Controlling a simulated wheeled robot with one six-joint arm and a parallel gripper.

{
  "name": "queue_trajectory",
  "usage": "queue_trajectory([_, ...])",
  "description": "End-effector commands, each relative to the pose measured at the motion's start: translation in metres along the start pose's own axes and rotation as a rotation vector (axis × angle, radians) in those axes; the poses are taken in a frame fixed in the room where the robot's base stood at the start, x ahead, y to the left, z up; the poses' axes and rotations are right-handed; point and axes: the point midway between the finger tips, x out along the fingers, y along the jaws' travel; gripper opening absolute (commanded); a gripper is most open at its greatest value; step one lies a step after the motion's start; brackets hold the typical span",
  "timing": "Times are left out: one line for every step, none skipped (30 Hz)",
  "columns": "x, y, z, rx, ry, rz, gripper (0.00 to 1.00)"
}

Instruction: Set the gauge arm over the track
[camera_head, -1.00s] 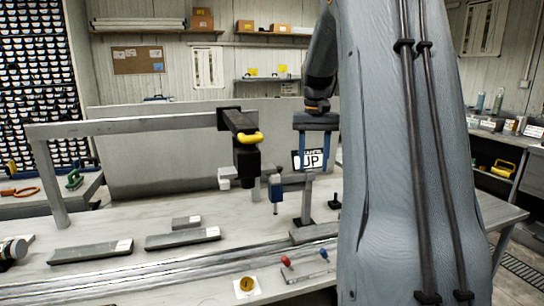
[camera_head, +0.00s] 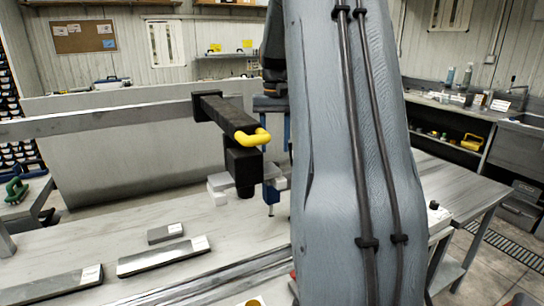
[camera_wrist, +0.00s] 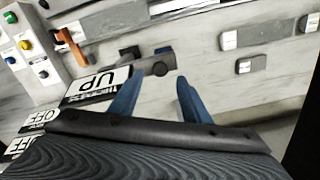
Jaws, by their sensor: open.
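The gauge arm, a dark arm with a yellow handle (camera_head: 254,138) and a black block (camera_head: 243,168) below it, hangs from a grey crossbeam (camera_head: 110,121) above the bench. The track, long grey rails (camera_head: 205,278), runs along the bench front, partly hidden by my arm. My gripper shows in the wrist view (camera_wrist: 157,95) with two blue fingers spread apart and nothing between them. In the head view it is mostly hidden behind my arm, to the right of and beyond the yellow handle, apart from it.
Grey bars with white labels (camera_head: 163,257) lie on the bench left of the track. The wrist view shows an "UP" sign (camera_wrist: 97,86), a button box (camera_wrist: 30,45) and an orange lever (camera_wrist: 70,46). A sink counter (camera_head: 470,110) stands at the right.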

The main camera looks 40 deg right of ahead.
Motion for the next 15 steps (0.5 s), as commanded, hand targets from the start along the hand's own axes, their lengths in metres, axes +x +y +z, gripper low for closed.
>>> queue_trajectory([0.007, 0.0, 0.001, 0.0, -0.004, 0.0, 0.43])
queue_trajectory([0.012, 0.0, 0.001, 0.0, -0.004, 0.0, 0.43])
queue_trajectory([0.019, 0.0, 0.001, 0.0, -0.004, 0.0, 0.43])
queue_trajectory([0.024, 0.0, 0.002, 0.0, -0.005, 0.0, 0.43])
queue_trajectory([0.028, 0.0, 0.001, 0.0, -0.003, 0.0, 0.43])
queue_trajectory([0.033, 0.0, 0.001, 0.0, -0.003, 0.0, 0.43])
queue_trajectory([0.037, 0.0, 0.001, 0.0, -0.003, 0.0, 0.43])
queue_trajectory([0.04, 0.0, 0.001, 0.0, -0.002, 0.0, 0.43])
queue_trajectory([0.044, 0.0, 0.001, 0.0, -0.003, 0.0, 0.43])
queue_trajectory([0.047, 0.0, 0.001, 0.0, -0.002, 0.0, 0.43])
queue_trajectory([0.049, 0.0, 0.001, 0.0, -0.001, 0.0, 0.43])
queue_trajectory([0.051, 0.0, 0.001, 0.0, 0.0, 0.0, 0.43])
queue_trajectory([0.052, 0.0, 0.001, 0.0, 0.0, 0.0, 0.43])
queue_trajectory([0.053, 0.0, 0.001, 0.0, 0.0, 0.0, 0.43])
queue_trajectory([0.054, 0.0, 0.001, 0.0, 0.0, 0.0, 0.43])
